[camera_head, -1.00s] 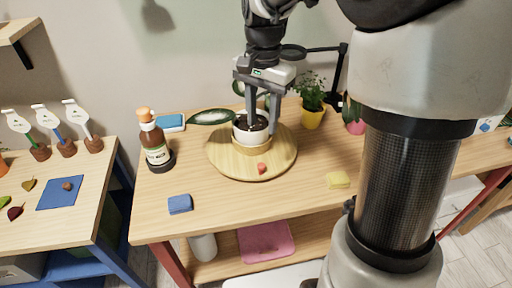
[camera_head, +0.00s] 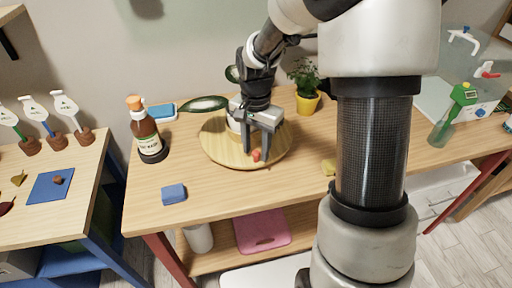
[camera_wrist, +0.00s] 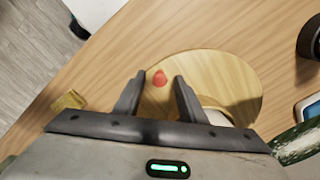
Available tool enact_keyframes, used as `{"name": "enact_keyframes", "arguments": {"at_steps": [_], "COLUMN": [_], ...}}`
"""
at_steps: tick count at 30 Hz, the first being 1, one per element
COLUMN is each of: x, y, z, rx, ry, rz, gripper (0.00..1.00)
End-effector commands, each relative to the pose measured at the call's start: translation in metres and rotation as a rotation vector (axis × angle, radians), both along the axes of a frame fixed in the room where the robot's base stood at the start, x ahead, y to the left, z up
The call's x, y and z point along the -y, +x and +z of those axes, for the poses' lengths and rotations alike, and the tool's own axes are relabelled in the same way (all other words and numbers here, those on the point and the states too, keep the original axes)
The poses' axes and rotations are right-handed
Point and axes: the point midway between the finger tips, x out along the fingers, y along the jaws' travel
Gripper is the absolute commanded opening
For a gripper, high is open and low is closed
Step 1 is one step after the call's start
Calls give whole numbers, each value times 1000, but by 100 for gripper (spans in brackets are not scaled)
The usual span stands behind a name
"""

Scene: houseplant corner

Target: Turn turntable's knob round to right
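The round wooden turntable (camera_head: 218,151) lies on the table with a small red knob (camera_head: 256,155) near its front edge. A white pot (camera_head: 233,124) stands on it, mostly hidden behind my gripper (camera_head: 260,150) in the head view. A long dark leaf (camera_head: 206,103) sticks out to the left. My gripper points down over the front of the turntable, with its fingers apart. In the wrist view, the red knob (camera_wrist: 160,78) shows between the two open fingertips (camera_wrist: 158,82), with a gap on each side. The wooden disc (camera_wrist: 225,72) extends to the right.
A brown bottle (camera_head: 146,138) stands left of the turntable. A blue sponge (camera_head: 174,193) lies front left and a yellow sponge (camera_head: 328,168) to the right. A yellow pot with a plant (camera_head: 307,103) stands behind.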

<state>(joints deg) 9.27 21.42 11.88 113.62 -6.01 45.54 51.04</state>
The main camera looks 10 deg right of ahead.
Motion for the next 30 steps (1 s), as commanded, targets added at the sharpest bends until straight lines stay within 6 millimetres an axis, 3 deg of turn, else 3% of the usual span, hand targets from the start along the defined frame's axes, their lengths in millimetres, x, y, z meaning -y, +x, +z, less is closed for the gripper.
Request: {"name": "enact_keyframes", "arguments": {"at_steps": [4, 9, 11, 30], "x": [0, 0, 0, 12], "y": [0, 0, 0, 1], "z": [0, 0, 0, 2], "rx": [0, 0, 0, 1], "ry": [0, 0, 0, -1], "rz": [0, 0, 0, 89], "gripper": [35, 7, 0, 0]}}
